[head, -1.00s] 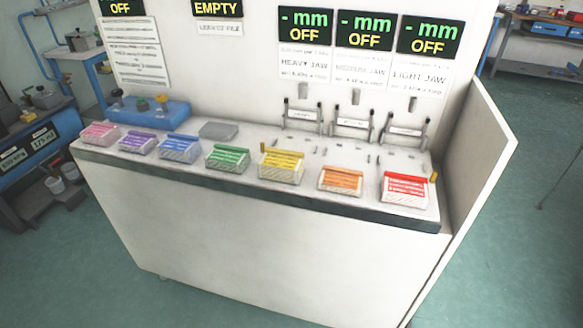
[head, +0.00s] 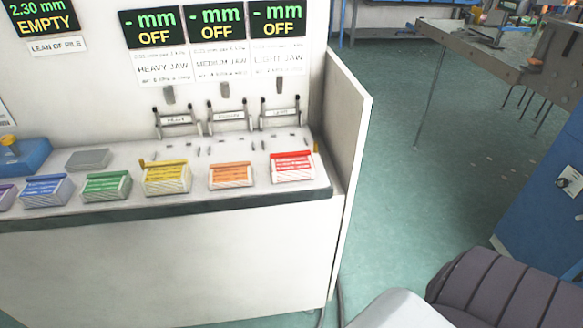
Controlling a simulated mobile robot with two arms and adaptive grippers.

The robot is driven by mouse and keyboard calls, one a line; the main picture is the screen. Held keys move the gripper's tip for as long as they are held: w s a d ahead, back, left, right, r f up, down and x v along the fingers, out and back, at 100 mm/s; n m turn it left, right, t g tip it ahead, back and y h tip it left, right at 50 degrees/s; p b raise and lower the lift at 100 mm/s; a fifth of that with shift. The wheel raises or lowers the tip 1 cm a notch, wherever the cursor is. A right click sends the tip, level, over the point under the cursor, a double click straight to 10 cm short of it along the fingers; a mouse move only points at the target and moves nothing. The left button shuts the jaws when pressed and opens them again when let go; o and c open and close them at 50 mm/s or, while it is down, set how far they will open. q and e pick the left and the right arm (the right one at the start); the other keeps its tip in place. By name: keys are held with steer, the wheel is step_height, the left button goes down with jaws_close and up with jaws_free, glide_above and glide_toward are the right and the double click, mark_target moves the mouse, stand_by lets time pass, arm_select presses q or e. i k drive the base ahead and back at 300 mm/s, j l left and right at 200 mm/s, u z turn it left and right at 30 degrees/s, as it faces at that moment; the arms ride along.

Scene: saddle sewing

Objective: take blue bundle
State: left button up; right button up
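The blue bundle (head: 46,191) lies near the front edge of the white bench top, at the left of the head view. It is a pale stack with a blue bar along its top. A purple bundle (head: 7,195) is on its left, cut by the picture edge, and a green bundle (head: 106,186) is on its right. Neither of my grippers shows in the head view, and nothing is seen touching the blue bundle.
Yellow (head: 167,177), orange (head: 231,175) and red (head: 292,167) bundles continue the row rightward. Three jaw stations stand behind them. A white side panel (head: 347,130) closes the bench's right end. Green floor (head: 420,180) is open beyond it, with a table (head: 480,50) at upper right.

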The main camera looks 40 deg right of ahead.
mark_target(52, 191)
steer(key=i+l, duration=0.15)
steer(key=i+l+u, duration=0.15)
steer(key=l+u, duration=0.15)
steer(key=i+l+u, duration=0.15)
steer(key=l+u, duration=0.15)
steer(key=i+l+u, duration=0.1)
steer(key=l+u, duration=0.2)
